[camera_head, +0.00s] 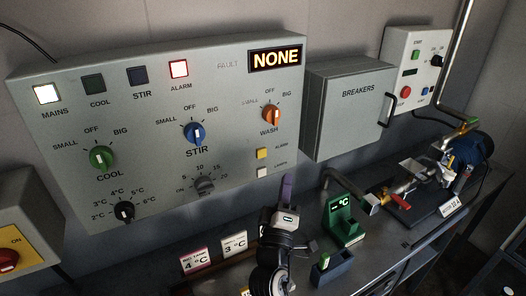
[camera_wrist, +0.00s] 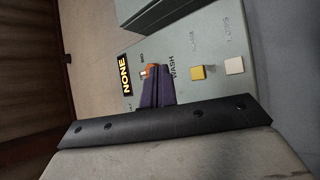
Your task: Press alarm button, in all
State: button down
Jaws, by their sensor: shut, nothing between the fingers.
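The yellow button (camera_head: 262,153), labelled ALARM, sits at the lower right of the grey control panel (camera_head: 130,85). It also shows in the wrist view (camera_wrist: 198,72), to the right of my fingers. The ALARM lamp (camera_head: 179,68) on the panel is lit with a red edge. My gripper (camera_head: 287,177) is shut and empty, its purple fingers upright, below and right of the yellow button in the head view. In the wrist view my fingertips (camera_wrist: 160,70) overlap the orange WASH knob (camera_wrist: 151,70). Whether they touch the panel cannot be told.
A white LAMPS button (camera_head: 262,172) sits just below the yellow one. The display (camera_head: 276,58) reads NONE. A grey BREAKERS box (camera_head: 350,115) juts out to the right. A green thermometer stand (camera_head: 342,222) and temperature cards (camera_head: 196,262) stand on the bench.

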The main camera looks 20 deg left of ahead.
aim_at(267, 149)
jog(key=shift+a, duration=0.1)
jog(key=shift+w+a+b, duration=0.45)
jog(key=shift+w+a, duration=0.45)
jog(key=shift+a, duration=0.25)
jog(key=shift+w+a+b, duration=0.4)
jog(key=shift+w+a, duration=0.55)
jog(key=shift+a, duration=0.15)
jog(key=shift+w+a+b, duration=0.45)
jog(key=shift+w+a, duration=0.45)
jog(key=shift+a, duration=0.25)
jog(key=shift+w+a, duration=0.25)
jog(key=shift+a, duration=0.1)
jog(key=shift+w+a+b, duration=0.25)
jog(key=shift+a+b, duration=0.05)
jog(key=shift+b, duration=0.1)
dwell(0.5)
jog(key=shift+s+d, duration=0.55)
jog(key=shift+d, duration=0.1)
jog(key=shift+p, duration=0.3)
